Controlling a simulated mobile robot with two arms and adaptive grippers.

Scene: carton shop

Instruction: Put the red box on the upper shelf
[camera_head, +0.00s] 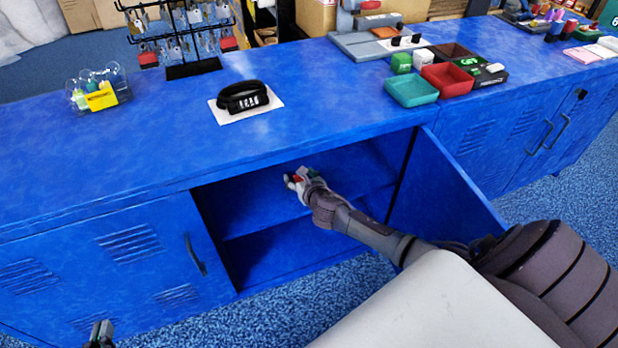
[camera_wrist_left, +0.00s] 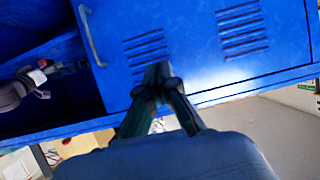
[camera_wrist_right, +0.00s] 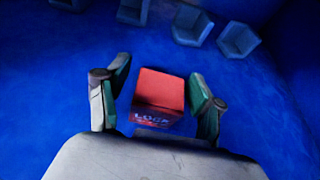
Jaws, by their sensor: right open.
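The red box (camera_wrist_right: 158,92), with lettering on its front, stands on the blue upper shelf (camera_head: 245,200) inside the open cabinet. In the right wrist view it sits between the two fingers of my right gripper (camera_wrist_right: 159,82). The fingers are open, with a gap on each side of the box. In the head view my right gripper (camera_head: 303,177) reaches into the cabinet at upper shelf height, and the box is mostly hidden there. My left gripper (camera_head: 101,335) is low at the bottom left of the head view. Its fingertips meet with nothing between them in the left wrist view (camera_wrist_left: 163,75).
Several dark boxes (camera_wrist_right: 195,25) stand further back on the shelf. The cabinet door (camera_head: 435,190) is swung open to the right of my right forearm.

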